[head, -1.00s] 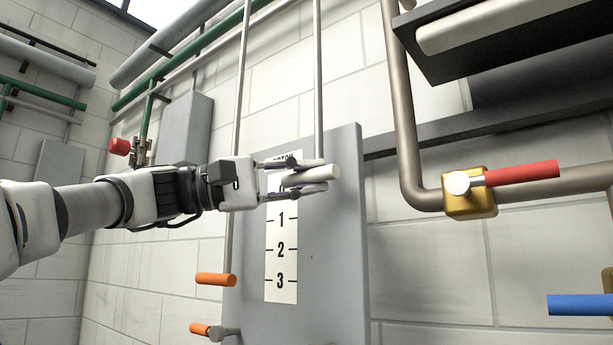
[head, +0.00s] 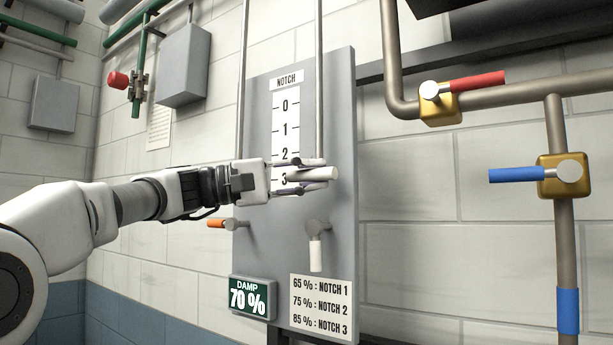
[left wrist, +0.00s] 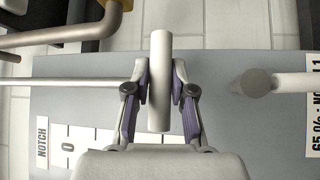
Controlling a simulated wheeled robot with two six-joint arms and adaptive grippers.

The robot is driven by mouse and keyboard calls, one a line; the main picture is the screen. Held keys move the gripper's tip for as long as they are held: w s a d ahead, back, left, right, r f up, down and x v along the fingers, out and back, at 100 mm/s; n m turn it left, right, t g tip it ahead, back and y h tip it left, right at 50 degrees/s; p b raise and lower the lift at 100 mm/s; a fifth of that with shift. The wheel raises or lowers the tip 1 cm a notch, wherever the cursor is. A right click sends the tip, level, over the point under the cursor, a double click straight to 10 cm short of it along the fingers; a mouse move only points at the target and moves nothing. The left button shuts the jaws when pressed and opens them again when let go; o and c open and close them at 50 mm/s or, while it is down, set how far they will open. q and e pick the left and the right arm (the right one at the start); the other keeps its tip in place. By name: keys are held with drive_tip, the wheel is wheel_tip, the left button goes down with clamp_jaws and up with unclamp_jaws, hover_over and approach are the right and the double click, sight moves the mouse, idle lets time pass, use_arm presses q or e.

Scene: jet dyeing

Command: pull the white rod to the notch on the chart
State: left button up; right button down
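The white rod (head: 322,174) is a short cylinder pointing out from the grey panel (head: 345,120), at the lower end of a thin vertical bar. My left gripper (head: 318,175) is shut around it; in the left wrist view the finger pads lie against both sides of the rod (left wrist: 160,80). The notch scale (head: 287,110) shows 0 to 3 going down. In the head view the rod appears about level with 3, with parallax. The chart (head: 321,307) reads 65%: notch 1, 75%: notch 2, 85%: notch 3. The damp display (head: 252,298) reads 70%. My right gripper is out of view.
A white lever (head: 316,255) hangs below the rod on the panel. An orange handle (head: 216,223) is at the panel's left edge. A red valve handle (head: 478,82) and a blue one (head: 515,175) sit on pipes at the right. Space before the panel is clear.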

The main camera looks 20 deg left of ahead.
use_arm(q)
drive_tip(key=shift+o, duration=1)
drive_tip(key=shift+s+d+r, duration=0.15)
drive_tip(key=shift+d, duration=0.1)
drive_tip(key=shift+s+d+r, duration=0.1)
drive_tip(key=shift+s+d, duration=0.1)
drive_tip(key=shift+d, duration=0.1)
drive_tip(key=shift+a, duration=0.45)
drive_tip(key=v, duration=1.1)
drive_tip(key=shift+s, duration=0.2)
drive_tip(key=shift+d, duration=0.1)
